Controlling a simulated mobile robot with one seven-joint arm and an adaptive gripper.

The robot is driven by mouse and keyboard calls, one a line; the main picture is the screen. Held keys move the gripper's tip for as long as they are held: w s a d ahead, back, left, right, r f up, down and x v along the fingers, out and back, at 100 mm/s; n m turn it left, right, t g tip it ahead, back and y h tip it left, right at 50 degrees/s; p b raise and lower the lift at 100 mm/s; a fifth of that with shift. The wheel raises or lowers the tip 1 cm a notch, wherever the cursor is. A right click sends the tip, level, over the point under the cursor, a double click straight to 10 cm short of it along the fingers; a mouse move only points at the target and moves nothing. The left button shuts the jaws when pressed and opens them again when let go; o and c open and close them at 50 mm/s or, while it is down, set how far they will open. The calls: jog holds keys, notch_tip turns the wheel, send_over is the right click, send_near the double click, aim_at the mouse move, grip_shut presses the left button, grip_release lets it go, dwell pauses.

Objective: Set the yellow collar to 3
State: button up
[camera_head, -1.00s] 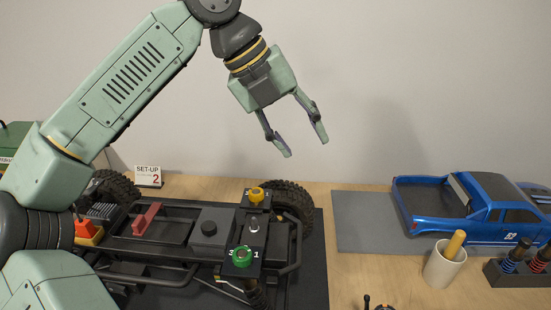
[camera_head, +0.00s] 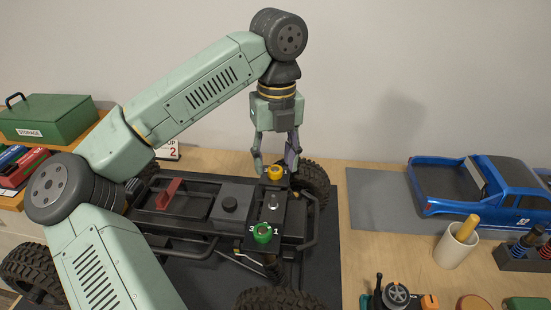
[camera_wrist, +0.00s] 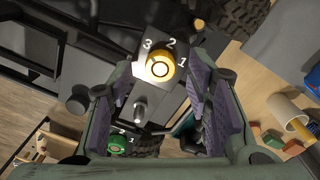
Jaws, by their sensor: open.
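The yellow collar (camera_head: 275,173) sits on top of the black shock tower of the crawler chassis (camera_head: 185,215). In the wrist view the yellow collar (camera_wrist: 160,67) is a round knob with the numbers 3, 2 and 1 around its far side. Its pointer is too small to read. My gripper (camera_head: 276,165) points down above the collar. In the wrist view, my gripper's fingers (camera_wrist: 165,90) are open, spread on either side of the collar's near side. A green collar (camera_head: 263,233) sits nearer on the same chassis, with 3 and 1 visible beside it.
A sign reading 2 (camera_head: 171,150) stands behind the chassis, partly hidden by my arm. A blue truck body (camera_head: 465,190) lies on a grey mat at right. A cup (camera_head: 455,246), a shock rack (camera_head: 522,254) and a radio controller (camera_head: 397,296) are on the right side. A green storage box (camera_head: 50,118) is at left.

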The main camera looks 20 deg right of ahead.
jog(key=shift+f, duration=0.6)
jog(key=shift+c, duration=0.5)
grip_shut()
